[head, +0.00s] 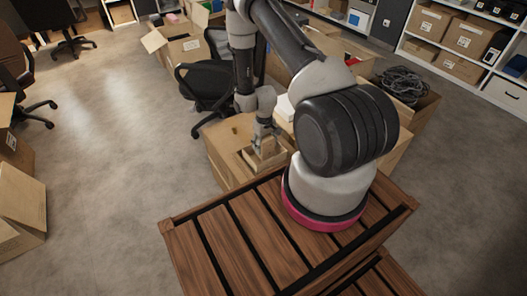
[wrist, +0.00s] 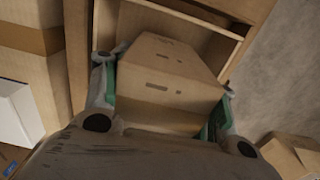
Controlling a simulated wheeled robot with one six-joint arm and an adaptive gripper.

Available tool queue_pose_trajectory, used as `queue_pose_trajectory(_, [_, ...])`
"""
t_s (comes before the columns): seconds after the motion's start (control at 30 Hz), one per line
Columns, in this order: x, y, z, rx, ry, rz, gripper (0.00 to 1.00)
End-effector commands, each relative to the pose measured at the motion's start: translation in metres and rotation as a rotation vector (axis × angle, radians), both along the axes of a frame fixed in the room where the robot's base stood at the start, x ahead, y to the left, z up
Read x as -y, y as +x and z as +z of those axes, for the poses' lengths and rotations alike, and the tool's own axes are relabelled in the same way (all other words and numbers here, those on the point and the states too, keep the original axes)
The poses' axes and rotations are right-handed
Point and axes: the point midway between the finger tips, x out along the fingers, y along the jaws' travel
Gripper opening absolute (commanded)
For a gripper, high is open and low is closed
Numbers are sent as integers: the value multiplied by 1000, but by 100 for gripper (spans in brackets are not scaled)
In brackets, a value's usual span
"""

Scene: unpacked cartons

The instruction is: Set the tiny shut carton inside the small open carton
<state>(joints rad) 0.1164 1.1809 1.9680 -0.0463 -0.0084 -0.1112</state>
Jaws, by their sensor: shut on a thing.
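My gripper (head: 264,144) is shut on the tiny shut carton (wrist: 168,72), a plain brown box with dark slots and small print, held between green-padded fingers. In the wrist view the gripper (wrist: 166,88) has one finger on each side of it. The small open carton (head: 268,164) stands on a brown surface beyond the slatted platform. Its wall also shows behind the tiny carton in the wrist view (wrist: 208,17). The tiny carton (head: 266,149) is over or partly within the opening. Whether it touches the bottom is hidden.
A slatted wooden platform (head: 225,240) fills the near foreground. A black office chair (head: 205,85) stands behind the cartons. A carton of black cables (head: 402,83) is at the right. Open cartons (head: 20,205) lie at the left edge. The grey floor at left is mostly clear.

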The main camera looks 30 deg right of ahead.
Motion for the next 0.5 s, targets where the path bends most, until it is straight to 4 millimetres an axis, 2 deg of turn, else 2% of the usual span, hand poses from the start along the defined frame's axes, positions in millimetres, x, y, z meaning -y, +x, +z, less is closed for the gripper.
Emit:
queue_pose_trajectory(0.23, [0, -1, -36, -3, 1, 1, 28])
queue_pose_trajectory(0.5, [0, 0, -38, 0, 0, 1, 28])
